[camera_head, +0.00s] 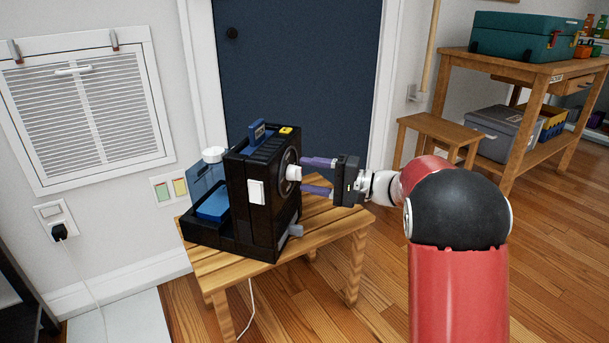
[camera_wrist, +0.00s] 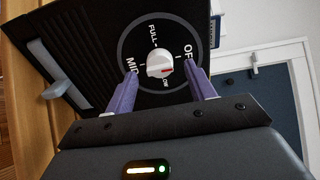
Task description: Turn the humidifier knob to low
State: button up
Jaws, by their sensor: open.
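The black humidifier (camera_head: 262,205) stands on a small wooden stool (camera_head: 215,265). Its white round knob (camera_head: 293,173) sits on a dark dial on its right side. In the wrist view, the knob (camera_wrist: 158,60) is ringed by FULL, OFF, MID and a partly cut-off LOW label. A red mark on the knob sits at its lower right, near the LOW label. My gripper (camera_head: 304,174) is open, its two purple fingers pointing at the dial. In the wrist view the fingers lie on either side of the knob, with gaps; contact with the dial face is unclear.
A blue tank (camera_head: 213,203) and white cap (camera_head: 213,154) are at the humidifier's left. A grey lever (camera_head: 295,231) sticks out low on its right. A blue door (camera_head: 290,60) stands behind. A wooden bench (camera_head: 440,131) and shelf are at the right.

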jog(key=shift+x, duration=1.15)
jog(key=shift+c, duration=0.2)
jog(key=c, duration=0.9)
jog(key=shift+c, duration=0.2)
jog(key=shift+m, duration=0.3)
